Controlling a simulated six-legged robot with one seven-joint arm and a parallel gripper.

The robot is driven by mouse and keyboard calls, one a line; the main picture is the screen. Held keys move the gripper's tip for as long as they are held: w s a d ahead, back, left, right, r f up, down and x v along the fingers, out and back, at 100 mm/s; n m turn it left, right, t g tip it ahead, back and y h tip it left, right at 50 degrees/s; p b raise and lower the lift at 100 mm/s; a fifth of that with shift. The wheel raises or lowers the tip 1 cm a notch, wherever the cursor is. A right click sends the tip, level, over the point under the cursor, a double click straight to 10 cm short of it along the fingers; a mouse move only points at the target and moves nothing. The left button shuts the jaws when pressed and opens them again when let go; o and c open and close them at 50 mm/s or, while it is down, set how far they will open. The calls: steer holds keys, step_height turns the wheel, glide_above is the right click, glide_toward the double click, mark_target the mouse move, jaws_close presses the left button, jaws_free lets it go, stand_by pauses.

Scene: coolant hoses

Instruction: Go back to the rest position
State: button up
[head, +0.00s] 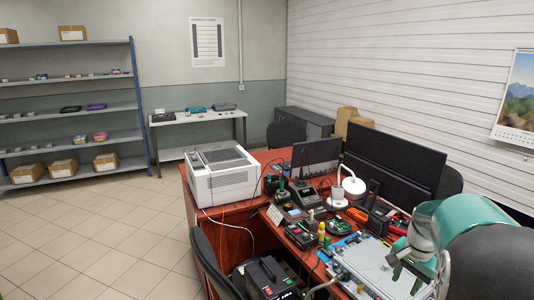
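My arm, teal, grey and black, fills the lower right corner of the head view. My gripper (407,272) shows small and dark at the end of the arm, over the right part of a silver tray-like unit (366,262) on the desk. The gripper's fingers are too small and partly covered for me to tell whether they are open or shut. I cannot tell whether the gripper touches anything.
The red-brown desk (234,236) is crowded with a white printer-like box (221,175), a white lamp (353,186), black monitors (390,165) and several small devices. A black power unit (268,278) stands in front. Chairs flank the desk. Tiled floor (110,235) is free at left.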

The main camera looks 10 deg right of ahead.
steer(key=s+a+r+n+t, duration=0.1)
steer(key=s+a+r+n, duration=0.25)
steer(key=a, duration=0.45)
steer(key=s+a+r+n+t, duration=0.1)
steer(key=s+a+r+n, duration=0.15)
steer(key=a+r, duration=0.4)
steer(key=s+a+n+t, duration=0.2)
steer(key=s+a+n, duration=0.5)
steer(key=s+a, duration=0.4)
steer(key=shift+a, duration=1.25)
steer(key=shift+s, duration=0.1)
